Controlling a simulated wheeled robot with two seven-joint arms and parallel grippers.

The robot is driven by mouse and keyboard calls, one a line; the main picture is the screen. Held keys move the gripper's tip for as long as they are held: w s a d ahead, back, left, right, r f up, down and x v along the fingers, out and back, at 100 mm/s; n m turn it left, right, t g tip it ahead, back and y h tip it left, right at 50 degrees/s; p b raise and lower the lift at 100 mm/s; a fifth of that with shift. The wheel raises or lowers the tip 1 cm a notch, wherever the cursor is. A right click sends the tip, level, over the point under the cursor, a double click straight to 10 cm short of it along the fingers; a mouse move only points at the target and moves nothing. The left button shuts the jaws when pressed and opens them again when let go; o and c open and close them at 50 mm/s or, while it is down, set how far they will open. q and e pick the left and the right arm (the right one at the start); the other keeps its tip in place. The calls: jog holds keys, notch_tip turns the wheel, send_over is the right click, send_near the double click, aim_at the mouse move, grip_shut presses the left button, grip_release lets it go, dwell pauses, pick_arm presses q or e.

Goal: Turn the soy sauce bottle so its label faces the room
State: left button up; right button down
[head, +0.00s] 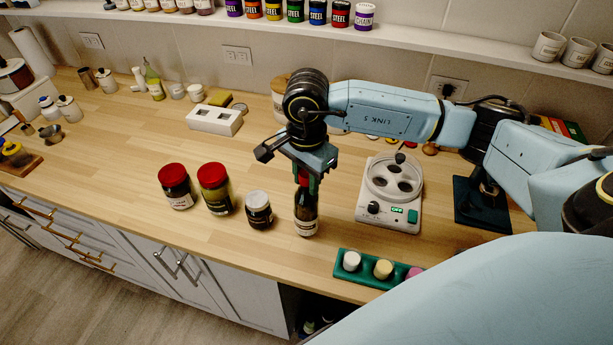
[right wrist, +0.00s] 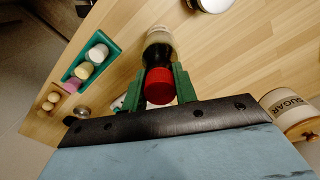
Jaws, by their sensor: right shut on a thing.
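The soy sauce bottle (head: 306,213) is dark with a red cap and stands upright near the counter's front edge. A pale label shows low on its side facing the head camera. My right gripper (head: 307,178) comes from above, with its green fingers closed around the bottle's top. In the right wrist view the fingers (right wrist: 157,86) sit on either side of the red cap, and the bottle's dark body and a pale label band (right wrist: 159,36) show beyond it. My left gripper is not in view.
A small dark jar (head: 258,210) stands just left of the bottle, beside two red-lidded jars (head: 214,188). A green tray (head: 345,270) with small round pieces lies to the front right. A white appliance (head: 390,205) stands right. Bare counter lies behind the jars.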

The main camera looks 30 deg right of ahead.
jog(key=c, duration=1)
grip_release()
notch_tip(320, 180, up, 13)
jog(key=shift+r+b, duration=0.2)
jog(key=shift+b, duration=0.65)
jog(key=shift+s, duration=0.1)
